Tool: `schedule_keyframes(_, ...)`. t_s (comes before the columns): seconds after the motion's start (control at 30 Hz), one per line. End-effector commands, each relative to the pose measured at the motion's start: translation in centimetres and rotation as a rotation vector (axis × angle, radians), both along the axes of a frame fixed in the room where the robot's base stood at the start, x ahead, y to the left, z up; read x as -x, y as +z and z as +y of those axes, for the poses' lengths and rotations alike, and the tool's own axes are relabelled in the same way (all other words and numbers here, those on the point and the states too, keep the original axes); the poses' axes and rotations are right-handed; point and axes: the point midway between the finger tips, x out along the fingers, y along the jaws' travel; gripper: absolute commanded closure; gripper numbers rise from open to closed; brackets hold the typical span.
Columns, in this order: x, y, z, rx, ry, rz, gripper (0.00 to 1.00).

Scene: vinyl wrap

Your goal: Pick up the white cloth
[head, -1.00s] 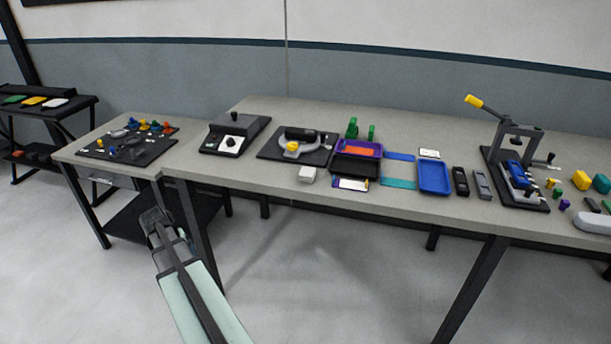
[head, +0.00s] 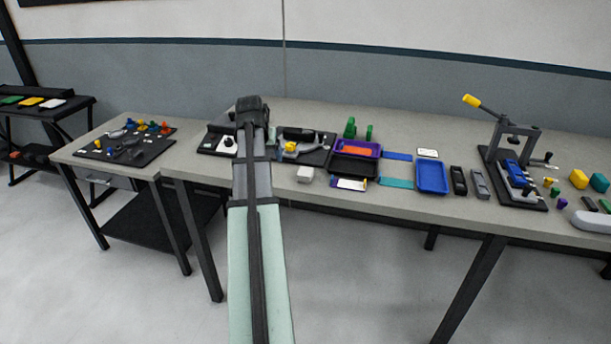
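Two white things could be the white cloth, and I cannot tell which from these frames. One is a flat white piece (head: 53,103) on the black rack at the far left, beside a yellow and a green one. The other is a small white block-like thing (head: 305,174) near the front edge of the long table. My gripper (head: 249,103) is raised in front of the long table, left of the small white block and apart from both white things in the picture. Its fingers are too dark and small to tell open from shut. My arm hides part of the table behind it.
The long grey table (head: 330,205) carries a purple tray (head: 358,146), a blue tray (head: 432,177) and a lever press (head: 515,165). A smaller table at left has a black mat (head: 125,150) with small coloured parts. The black rack (head: 80,104) stands further left.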

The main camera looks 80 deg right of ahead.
Motion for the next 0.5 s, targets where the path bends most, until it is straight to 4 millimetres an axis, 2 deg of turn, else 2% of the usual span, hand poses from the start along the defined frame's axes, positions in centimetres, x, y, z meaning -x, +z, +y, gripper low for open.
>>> schedule_keyframes(0.03, 2.4, 1.0, -0.2, -0.004, -0.025, -0.007, 0.17)
schedule_keyframes(0.2, 7.8, 3.2, -0.4, -0.022, -0.076, -0.021, 0.17)
schedule_keyframes(0.33, 10.3, 4.2, -0.3, -0.029, -0.099, -0.029, 0.17)
schedule_keyframes(0.5, 11.5, 4.4, -0.4, -0.035, -0.11, -0.032, 0.17)
